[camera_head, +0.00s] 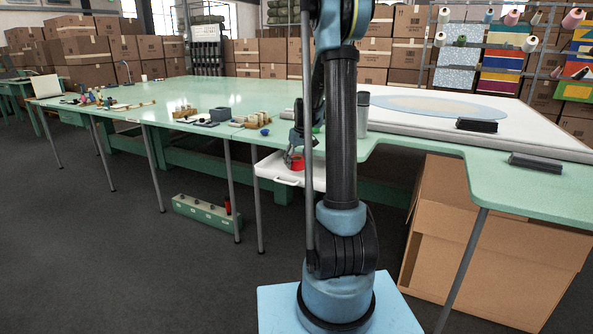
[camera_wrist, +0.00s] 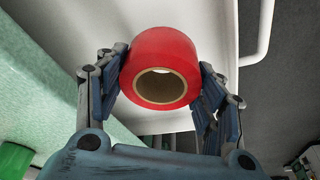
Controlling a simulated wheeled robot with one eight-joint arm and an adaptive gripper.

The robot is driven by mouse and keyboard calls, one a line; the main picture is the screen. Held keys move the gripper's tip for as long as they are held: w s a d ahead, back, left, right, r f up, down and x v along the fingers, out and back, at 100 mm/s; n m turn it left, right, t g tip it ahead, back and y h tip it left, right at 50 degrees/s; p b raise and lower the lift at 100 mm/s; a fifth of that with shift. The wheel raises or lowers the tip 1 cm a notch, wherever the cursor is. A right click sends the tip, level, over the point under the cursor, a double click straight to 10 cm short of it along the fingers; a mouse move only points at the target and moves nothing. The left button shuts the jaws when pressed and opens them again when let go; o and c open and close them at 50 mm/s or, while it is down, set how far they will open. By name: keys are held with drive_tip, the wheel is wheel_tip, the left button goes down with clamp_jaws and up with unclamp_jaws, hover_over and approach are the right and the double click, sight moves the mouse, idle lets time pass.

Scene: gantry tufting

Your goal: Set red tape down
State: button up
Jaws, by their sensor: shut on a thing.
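The red tape (camera_wrist: 158,50) is a glossy red roll with a brown cardboard core. In the wrist view my gripper (camera_wrist: 160,85) is shut on it, with one blue-grey finger pressed on each side. The roll's open core faces the camera. Behind it is a white tray-like surface (camera_wrist: 70,30) with a raised rim; I cannot tell whether the roll touches it. In the head view the red tape (camera_head: 295,162) shows small at my gripper (camera_head: 294,156), over the white tray (camera_head: 270,168) at the table's front edge. My arm stands just right of it.
The green table (camera_head: 190,105) carries a grey box (camera_head: 220,114), a blue ball (camera_head: 265,132) and several small items left of the tray. A cardboard box (camera_head: 490,240) stands below right.

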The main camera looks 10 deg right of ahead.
sight(296, 174)
drive_tip(key=shift+f, duration=1.9)
drive_tip(key=o, duration=1.1)
